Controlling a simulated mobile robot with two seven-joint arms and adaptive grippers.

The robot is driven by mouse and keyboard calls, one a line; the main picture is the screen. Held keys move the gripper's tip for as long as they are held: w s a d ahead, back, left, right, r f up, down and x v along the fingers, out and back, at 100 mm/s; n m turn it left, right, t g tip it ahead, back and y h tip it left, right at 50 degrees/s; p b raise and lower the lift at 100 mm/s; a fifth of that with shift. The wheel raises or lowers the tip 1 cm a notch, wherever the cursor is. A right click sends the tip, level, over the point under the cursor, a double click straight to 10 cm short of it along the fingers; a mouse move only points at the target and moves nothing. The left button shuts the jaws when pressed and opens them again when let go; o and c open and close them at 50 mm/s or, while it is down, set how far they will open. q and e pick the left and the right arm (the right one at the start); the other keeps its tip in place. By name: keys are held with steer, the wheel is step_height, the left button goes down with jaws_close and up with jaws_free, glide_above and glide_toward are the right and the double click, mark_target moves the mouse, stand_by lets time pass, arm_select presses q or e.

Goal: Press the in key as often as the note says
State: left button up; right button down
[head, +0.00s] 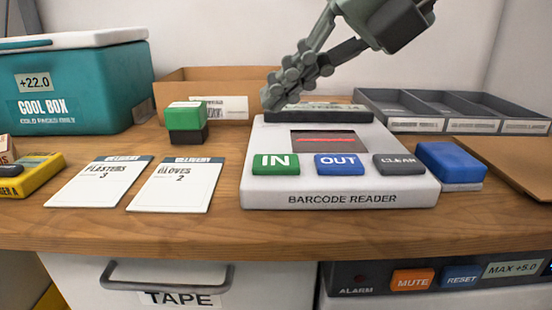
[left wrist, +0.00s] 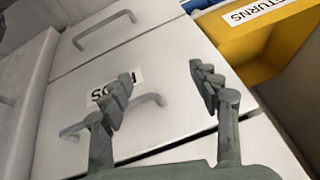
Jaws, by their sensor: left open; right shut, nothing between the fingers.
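The barcode reader (head: 340,199) stands on the wooden desk in the head view. Its green IN key (head: 276,164) is at the left of the key row, beside the blue OUT key (head: 339,164) and the dark CLEAR key (head: 405,164). A red line shows in its window. The dark strip behind carries text I cannot read surely. Two delivery notes lie to the left: "Plasters 3" (head: 98,187) and "Gloves 2" (head: 175,187). My right gripper (head: 270,100) is shut and empty, over the reader's back left, behind the IN key. My left gripper (left wrist: 162,76) is open and empty before drawers.
A green-topped block (head: 187,122) and a cardboard box (head: 185,75) stand behind the notes. The teal cool box (head: 80,90) is far left. A blue-topped block (head: 450,162) sits right of the reader, near grey trays (head: 400,123). A yellow bin (left wrist: 265,40) shows in the left wrist view.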

arm_select(q)
jaws_close()
stand_by(1.4)
